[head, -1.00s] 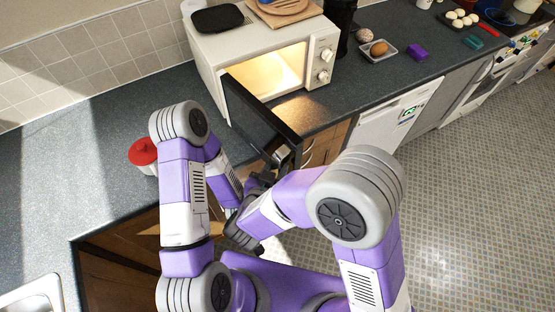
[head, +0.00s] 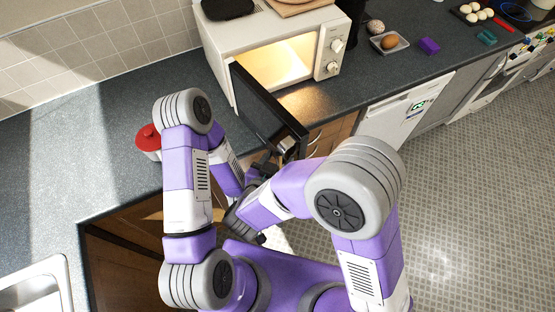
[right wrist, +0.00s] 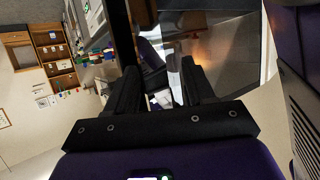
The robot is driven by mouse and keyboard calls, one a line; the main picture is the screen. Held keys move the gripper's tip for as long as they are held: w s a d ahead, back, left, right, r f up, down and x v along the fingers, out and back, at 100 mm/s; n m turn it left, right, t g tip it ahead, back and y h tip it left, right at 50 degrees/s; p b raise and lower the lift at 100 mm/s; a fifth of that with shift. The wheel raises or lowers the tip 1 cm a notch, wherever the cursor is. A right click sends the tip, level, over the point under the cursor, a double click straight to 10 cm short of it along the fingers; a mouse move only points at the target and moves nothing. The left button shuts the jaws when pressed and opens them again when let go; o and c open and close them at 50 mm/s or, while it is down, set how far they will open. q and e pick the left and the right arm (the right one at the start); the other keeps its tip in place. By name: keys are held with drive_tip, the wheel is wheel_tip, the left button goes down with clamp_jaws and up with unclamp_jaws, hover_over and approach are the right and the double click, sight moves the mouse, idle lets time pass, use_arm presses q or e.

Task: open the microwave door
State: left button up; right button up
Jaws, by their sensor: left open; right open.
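The white microwave (head: 222,62) stands on the counter with its lit cavity (head: 288,66) showing. Its dark door (head: 262,108) is swung well open toward me. My right gripper (head: 265,163) is at the door's free end, partly hidden by my own arm. In the right wrist view its open fingers (right wrist: 160,88) are spread in front of the dark, reflective door (right wrist: 215,40), with the door's edge near the left finger. I cannot tell whether they touch it. My left gripper (head: 257,238) is lower, below the door and mostly hidden behind my arms; it is open.
A red-lidded pot (head: 148,140) stands on the counter at the left. A small dish with an egg (head: 390,43) and a purple block (head: 429,46) lie right of the microwave. A dark pan and a wooden board (head: 290,6) rest on top of the microwave.

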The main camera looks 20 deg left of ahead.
wheel_tip(320, 180, up, 10)
drive_tip(key=p, duration=0.2)
idle(0.4)
